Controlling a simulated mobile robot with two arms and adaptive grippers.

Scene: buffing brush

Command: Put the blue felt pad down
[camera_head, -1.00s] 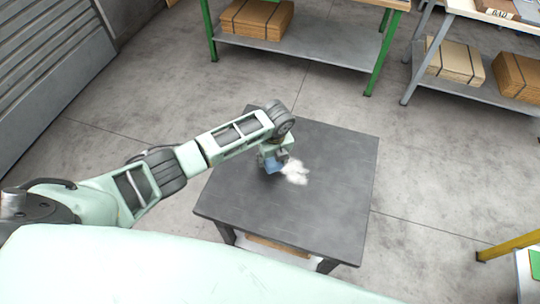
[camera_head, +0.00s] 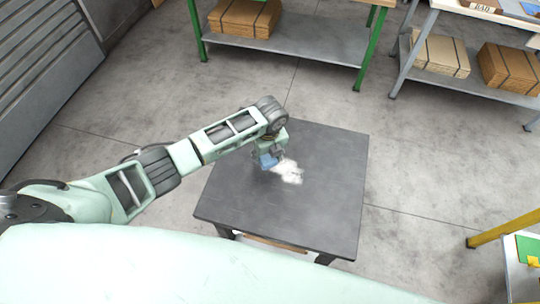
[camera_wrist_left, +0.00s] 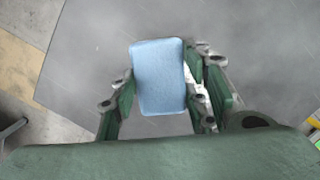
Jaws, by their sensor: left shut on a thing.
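The blue felt pad (camera_wrist_left: 160,78) is held between the fingers of my left gripper (camera_wrist_left: 162,92), seen from above in the left wrist view. In the head view, the pad (camera_head: 267,161) shows small beneath my left gripper (camera_head: 270,155), over the dark table (camera_head: 325,205). Whether the pad touches the tabletop cannot be told. A white patch (camera_head: 289,172) lies on the table just right of the pad; part of it shows behind a finger in the left wrist view. My right gripper is in neither view.
The tabletop around the pad is mostly clear. A green-framed shelf (camera_head: 290,48) with cardboard stacks (camera_head: 245,18) stands at the back. A grey rack (camera_head: 478,86) with more cardboard is at back right. A yellow-legged table (camera_head: 505,228) is at right.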

